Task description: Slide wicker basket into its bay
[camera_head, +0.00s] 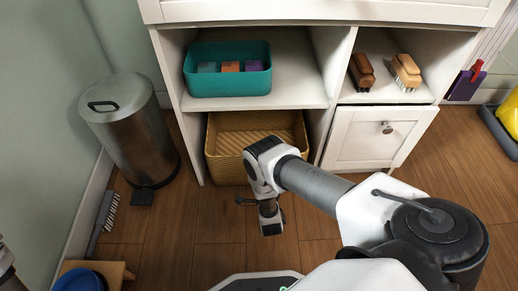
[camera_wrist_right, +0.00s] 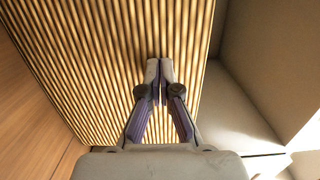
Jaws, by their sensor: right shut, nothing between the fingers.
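The wicker basket (camera_head: 222,137) is a yellow-tan ribbed box in the lower left bay of the white cabinet. Its top opening shows below the shelf, and my right arm covers part of its front. In the right wrist view the ribbed basket wall (camera_wrist_right: 95,65) fills much of the picture. My right gripper (camera_wrist_right: 160,66) is shut and empty, its fingertips together in front of that wall. I cannot tell whether they touch it. My left gripper is not in view.
A teal bin (camera_head: 228,83) with coloured blocks sits on the shelf above. Two brushes (camera_head: 405,70) lie to its right, over a white cabinet door (camera_head: 375,138). A metal pedal bin (camera_head: 130,130) stands left, near a floor brush (camera_head: 103,222). Wooden floor (camera_head: 165,225) is clear between.

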